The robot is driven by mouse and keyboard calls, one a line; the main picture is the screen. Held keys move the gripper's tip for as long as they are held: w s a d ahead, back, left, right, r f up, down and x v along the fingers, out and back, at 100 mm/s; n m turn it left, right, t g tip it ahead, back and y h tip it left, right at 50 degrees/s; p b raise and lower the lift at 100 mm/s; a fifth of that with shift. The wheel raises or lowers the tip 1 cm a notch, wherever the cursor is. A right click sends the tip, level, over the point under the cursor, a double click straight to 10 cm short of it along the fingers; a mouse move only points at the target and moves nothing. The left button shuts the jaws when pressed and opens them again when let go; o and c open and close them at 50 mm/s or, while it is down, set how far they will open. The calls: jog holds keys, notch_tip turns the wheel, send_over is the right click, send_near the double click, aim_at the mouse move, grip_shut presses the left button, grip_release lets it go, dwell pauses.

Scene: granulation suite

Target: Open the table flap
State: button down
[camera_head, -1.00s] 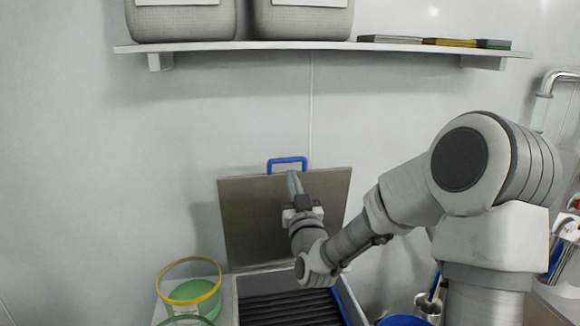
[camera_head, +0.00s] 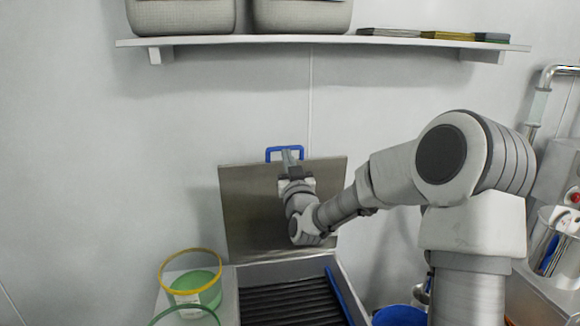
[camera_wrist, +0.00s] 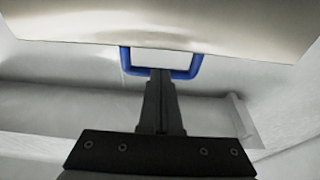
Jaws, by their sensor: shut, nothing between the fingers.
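The table flap (camera_head: 238,215) is a grey metal panel standing raised and nearly upright against the wall, behind a dark ribbed compartment (camera_head: 285,306). Its blue handle (camera_head: 270,152) sticks up from the top edge. In the wrist view the flap (camera_wrist: 240,22) fills the top of the picture, with the blue handle (camera_wrist: 126,62) below its edge. My gripper (camera_head: 290,156) is shut and empty, in front of the flap's upper part. In the wrist view the fingertips (camera_wrist: 161,72) lie at the handle's bar; whether they touch it I cannot tell.
A yellow-rimmed green container (camera_head: 195,290) stands left of the compartment. A blue container (camera_head: 400,316) is at the lower right. The wall between shelf and flap is clear.

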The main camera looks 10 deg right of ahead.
jog(key=w+g+p, duration=0.1)
jog(key=w+g, duration=0.1)
jog(key=w, duration=0.6)
jog(key=shift+r+g, duration=0.3)
jog(key=shift+r, duration=0.05)
jog(key=shift+s+f, duration=0.1)
jog(key=shift+s, duration=0.05)
